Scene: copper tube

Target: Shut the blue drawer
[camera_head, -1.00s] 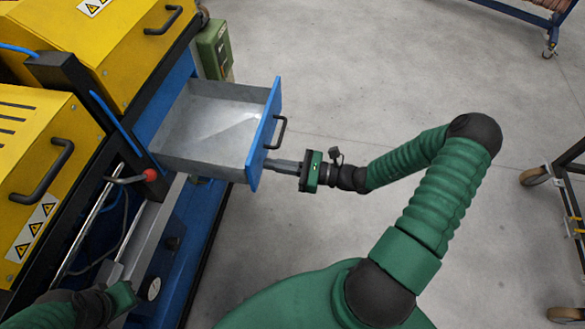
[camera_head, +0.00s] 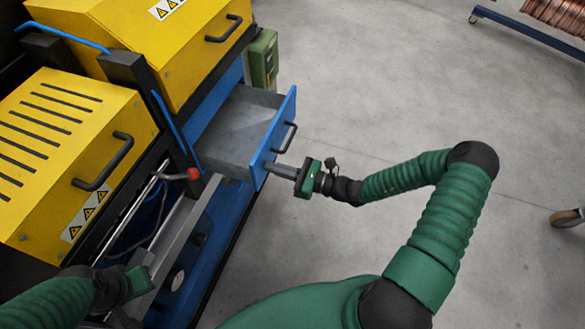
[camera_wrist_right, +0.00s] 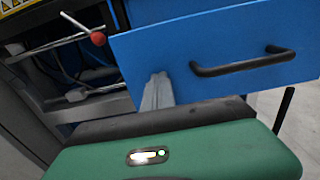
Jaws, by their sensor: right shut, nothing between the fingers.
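The blue drawer (camera_head: 275,139) with a grey metal tray stands partly open from the blue and yellow machine. Its black handle (camera_head: 289,137) is on the outer front face. My right gripper (camera_head: 268,167) is shut and empty, its fingertips at the drawer front, below the handle and near the lower edge. In the right wrist view, the fingers (camera_wrist_right: 157,88) point at the blue front (camera_wrist_right: 165,48), left of the handle (camera_wrist_right: 242,62); they seem to touch it. My left gripper (camera_head: 140,281) is at the lower left; its fingers are not clear.
The yellow covers (camera_head: 62,135) of the machine rise left of the drawer. A red-knobbed lever (camera_head: 193,173) sits just left of the drawer's near side. A green box (camera_head: 263,60) is behind it. A cart with copper tubes (camera_head: 555,15) is far right.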

